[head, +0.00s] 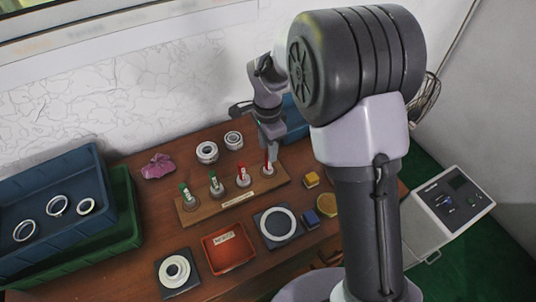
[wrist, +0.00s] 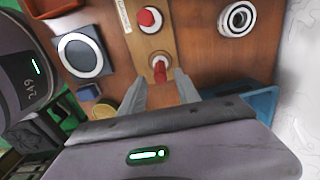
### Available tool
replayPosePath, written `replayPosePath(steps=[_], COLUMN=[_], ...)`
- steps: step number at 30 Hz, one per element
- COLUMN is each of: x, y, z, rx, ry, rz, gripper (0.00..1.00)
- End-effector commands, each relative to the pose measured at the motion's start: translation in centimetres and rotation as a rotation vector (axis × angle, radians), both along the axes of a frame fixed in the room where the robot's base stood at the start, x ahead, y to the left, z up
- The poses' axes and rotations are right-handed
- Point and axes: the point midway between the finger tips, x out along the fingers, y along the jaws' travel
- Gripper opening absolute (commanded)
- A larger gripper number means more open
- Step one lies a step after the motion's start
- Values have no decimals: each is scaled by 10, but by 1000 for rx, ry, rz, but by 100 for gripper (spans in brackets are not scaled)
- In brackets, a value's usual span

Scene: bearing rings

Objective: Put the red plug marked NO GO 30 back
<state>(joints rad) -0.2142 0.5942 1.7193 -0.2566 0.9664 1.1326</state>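A wooden rack (head: 222,207) holds a row of upright plugs in pale round seats: two green-topped ones at the left and two red ones at the right. My gripper (head: 268,145) is above the rack's right end, over the rightmost red plug (head: 267,163). In the wrist view, this plug (wrist: 159,72) stands at the rack's end (wrist: 145,45), between my two spread fingertips (wrist: 164,80); gaps show beside it, and contact is not visible. The other red plug (wrist: 149,18) stands farther along the rack. No NO GO 30 marking is readable on either plug.
A red tray (head: 228,262) with a label and a dark plate with a white ring (head: 278,240) lie in front of the rack. Metal rings (head: 207,152) stand behind it. Blue and green crates (head: 118,225) are at left. Yellow and blue blocks (head: 312,217) lie at right.

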Motion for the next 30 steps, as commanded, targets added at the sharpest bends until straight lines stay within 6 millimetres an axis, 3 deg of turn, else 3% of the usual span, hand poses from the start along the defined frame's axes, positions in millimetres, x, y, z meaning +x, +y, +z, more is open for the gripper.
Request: replayPosePath(steps=[1,3,8,11,14,15,18,21,24,30], x=[0,0,-1,-17,-60,-84,-144,-194,-226,-244], y=[0,0,-1,-10,-30,-37,-52,-60,-62,-63], z=[18,32,52,90,151,173,208,219,217,212], rx=[1,1,2,27,58,64,57,23,-13,-42], ry=[-2,-2,-6,-54,-160,-210,-337,-445,-516,-558], rz=[0,0,6,71,219,290,461,607,708,777], gripper=[39,39,39,39,39,39,39,39,39,39])
